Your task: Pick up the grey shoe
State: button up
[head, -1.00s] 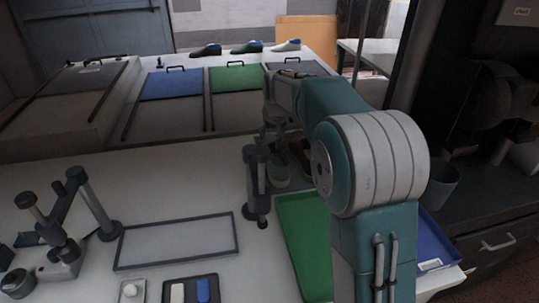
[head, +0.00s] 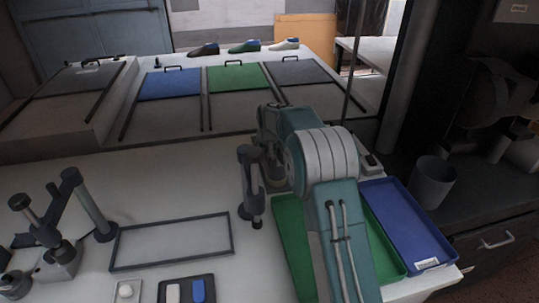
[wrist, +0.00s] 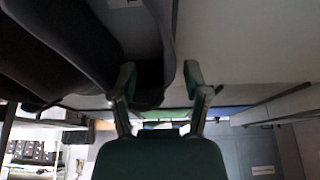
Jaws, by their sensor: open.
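A pale grey shoe (head: 284,44) stands at the right end of a row of shoes on the far ledge in the head view. My gripper (wrist: 160,75) is open in the wrist view, with its two green-tipped fingers apart. A large dark and grey rounded shape (wrist: 70,45), which looks like part of a shoe, is very close at the upper left. Its grey edge reaches behind the left finger and into the gap. I cannot tell whether they touch. In the head view my arm hides most of the gripper and what is near it.
A brown shoe (head: 204,49) and a green shoe (head: 245,47) share the far ledge. A dark upright stand (head: 250,185) is left of my arm. A green tray (head: 378,240) and a blue tray (head: 410,222) lie at the right.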

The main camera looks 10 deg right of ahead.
jog(key=shift+x, duration=1.05)
jog(key=shift+a, duration=0.25)
jog(key=shift+c, duration=0.4)
jog(key=shift+d+r, duration=0.1)
grip_shut()
